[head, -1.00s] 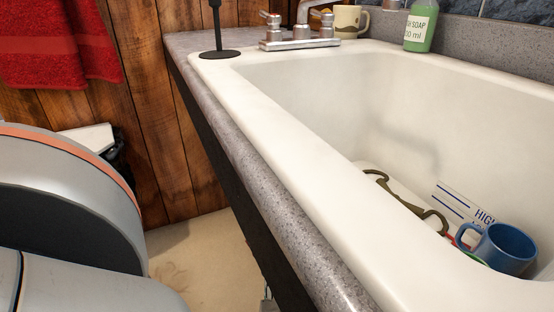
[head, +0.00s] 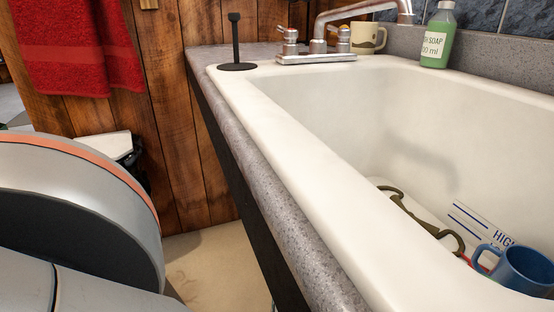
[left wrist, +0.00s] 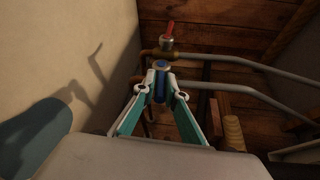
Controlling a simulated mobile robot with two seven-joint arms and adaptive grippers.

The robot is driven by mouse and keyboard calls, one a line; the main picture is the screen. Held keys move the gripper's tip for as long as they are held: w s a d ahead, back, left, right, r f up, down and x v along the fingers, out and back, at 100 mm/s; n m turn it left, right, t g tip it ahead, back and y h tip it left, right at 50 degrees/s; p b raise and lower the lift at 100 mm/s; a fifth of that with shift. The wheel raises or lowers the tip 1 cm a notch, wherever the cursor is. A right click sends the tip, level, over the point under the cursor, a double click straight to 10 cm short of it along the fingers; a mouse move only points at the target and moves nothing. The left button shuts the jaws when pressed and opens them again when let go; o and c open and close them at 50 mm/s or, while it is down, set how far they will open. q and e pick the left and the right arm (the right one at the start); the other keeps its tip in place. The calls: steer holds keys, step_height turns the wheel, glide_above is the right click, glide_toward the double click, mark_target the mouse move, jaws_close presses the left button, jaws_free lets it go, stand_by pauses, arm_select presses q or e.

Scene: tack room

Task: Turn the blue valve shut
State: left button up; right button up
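In the left wrist view, my left gripper (left wrist: 162,88) has its two fingertips close on either side of the blue valve handle (left wrist: 161,82). The fingers look shut on it, and the handle points toward the camera. A red valve handle (left wrist: 170,28) stands on the pipe just beyond. The head view shows neither the valves nor either gripper; a large grey part of my own arm fills its lower left.
A white sink (head: 300,130) in a grey counter (head: 270,190) holds a blue mug (head: 525,268) and a brown metal piece (head: 420,215). Pipes (left wrist: 240,62) run right of the valves. A pale wall (left wrist: 70,60) is close on the left. A wooden piece (left wrist: 233,133) stands right of the gripper.

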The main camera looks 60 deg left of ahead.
arm_select(q)
steer(key=shift+o, duration=1)
steer(key=shift+s+a, duration=0.15)
steer(key=shift+a, duration=0.05)
steer(key=shift+d, duration=0.1)
steer(key=shift+d, duration=0.15)
steer(key=shift+d, duration=0.3)
steer(key=v, duration=0.6)
steer(key=shift+s+d, duration=0.25)
